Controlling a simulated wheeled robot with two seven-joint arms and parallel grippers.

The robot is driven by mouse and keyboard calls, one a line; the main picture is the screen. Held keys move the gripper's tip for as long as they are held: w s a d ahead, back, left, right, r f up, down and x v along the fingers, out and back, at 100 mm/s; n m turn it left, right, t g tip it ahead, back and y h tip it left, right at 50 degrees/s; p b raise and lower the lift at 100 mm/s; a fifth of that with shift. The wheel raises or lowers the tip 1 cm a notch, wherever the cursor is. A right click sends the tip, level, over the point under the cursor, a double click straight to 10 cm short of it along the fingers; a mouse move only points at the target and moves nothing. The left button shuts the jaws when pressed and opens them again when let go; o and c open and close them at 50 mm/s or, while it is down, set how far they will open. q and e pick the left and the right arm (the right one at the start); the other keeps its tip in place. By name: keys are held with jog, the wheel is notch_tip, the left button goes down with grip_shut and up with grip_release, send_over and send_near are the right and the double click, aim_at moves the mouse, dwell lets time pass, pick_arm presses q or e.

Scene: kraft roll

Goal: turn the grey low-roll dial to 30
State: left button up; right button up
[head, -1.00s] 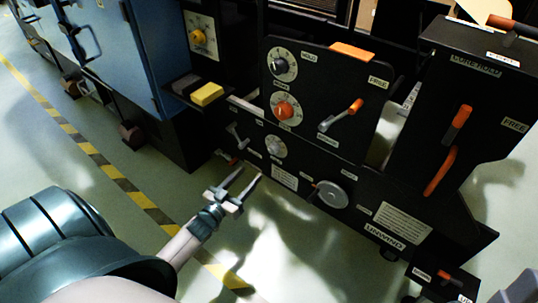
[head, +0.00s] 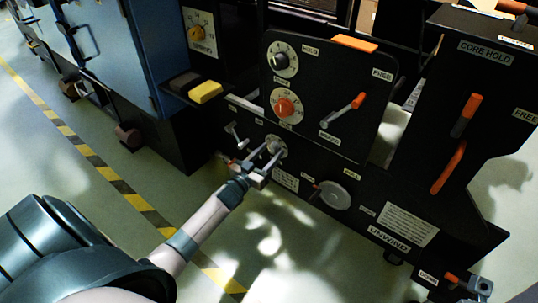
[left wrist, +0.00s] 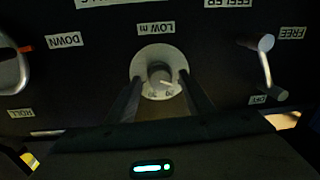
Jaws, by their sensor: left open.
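The grey low-roll dial (head: 276,146) is a small knob on a pale round scale, low on the black machine panel. In the left wrist view the dial (left wrist: 159,73) appears upside down under a "LOW m" label. A pale pointer mark on its knob points to the lower right there; the scale numbers are too small to read surely. My left gripper (head: 271,151) is open in front of the dial. In the left wrist view its fingers (left wrist: 160,92) stand on either side of the dial's lower part; contact cannot be told. My right gripper is not in view.
Above are an orange-red dial (head: 285,106), a black dial (head: 282,59) and an orange-tipped lever (head: 343,117). A small grey lever (left wrist: 262,62) stands beside the low-roll dial. Open floor lies in front.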

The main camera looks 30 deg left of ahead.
pick_arm(q)
jog(key=shift+c, duration=0.3)
jog(key=c, duration=1)
